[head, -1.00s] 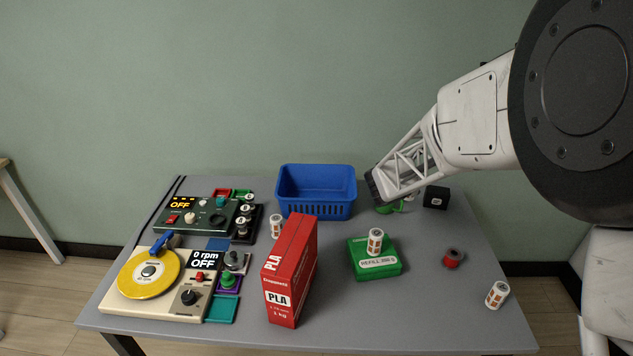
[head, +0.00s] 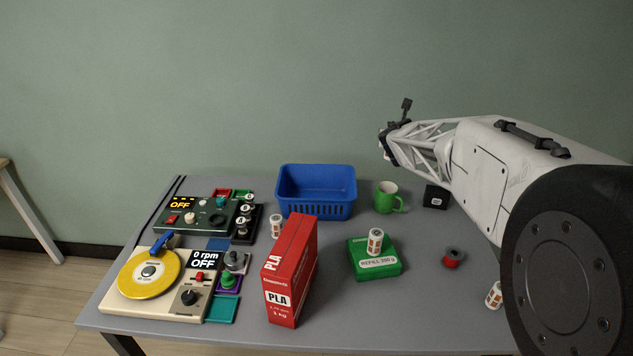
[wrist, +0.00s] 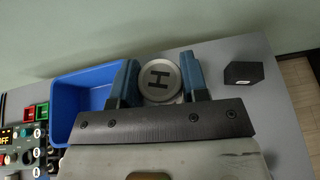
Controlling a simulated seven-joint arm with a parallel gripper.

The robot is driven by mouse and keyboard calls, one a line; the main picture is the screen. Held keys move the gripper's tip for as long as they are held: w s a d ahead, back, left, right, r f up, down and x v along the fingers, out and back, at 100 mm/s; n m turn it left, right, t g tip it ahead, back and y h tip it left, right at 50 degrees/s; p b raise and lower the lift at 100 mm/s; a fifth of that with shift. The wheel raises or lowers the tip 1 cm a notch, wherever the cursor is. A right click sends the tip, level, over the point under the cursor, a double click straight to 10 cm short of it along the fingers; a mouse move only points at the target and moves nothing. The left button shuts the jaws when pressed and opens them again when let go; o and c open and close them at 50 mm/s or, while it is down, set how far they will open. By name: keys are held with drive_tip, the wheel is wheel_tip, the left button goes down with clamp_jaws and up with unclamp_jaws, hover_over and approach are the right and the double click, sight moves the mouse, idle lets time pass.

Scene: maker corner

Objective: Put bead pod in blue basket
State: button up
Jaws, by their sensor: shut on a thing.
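My gripper (wrist: 160,72) is shut on a round pod with a silver lid marked H (wrist: 159,79), seen end-on between the fingers in the wrist view. Its sides are hidden, so its label cannot be read. In the head view my gripper (head: 386,149) is raised above the back of the table, right of the blue basket (head: 316,211), and the held pod is hard to make out. The basket looks empty; it also shows in the wrist view (wrist: 66,104), left of the fingers.
White canisters with orange labels stand behind the red PLA box (head: 289,271), on the green refill box (head: 375,262) and at the right edge. A green mug (head: 385,198) and black block (head: 436,197) stand right of the basket. A red spool (head: 453,258) lies farther forward.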

drive_tip(key=shift+w+a+n+y, duration=0.5)
drive_tip(key=shift+a+n+y, duration=0.25)
drive_tip(key=shift+a, duration=0.35)
drive_tip(key=n+g+y, duration=0.7)
drive_tip(key=n+y, duration=0.4)
hover_over(300, 183)
drive_tip(key=s, duration=0.6)
wheel_tip(300, 183, down, 13)
drive_tip(key=shift+w+d, duration=0.15)
drive_tip(key=shift+d, duration=0.25)
drive_tip(key=shift+f, duration=3.1)
drive_tip(key=shift+f, duration=0.15)
drive_tip(key=shift+f, duration=1.75)
drive_tip(key=shift+f, duration=0.1)
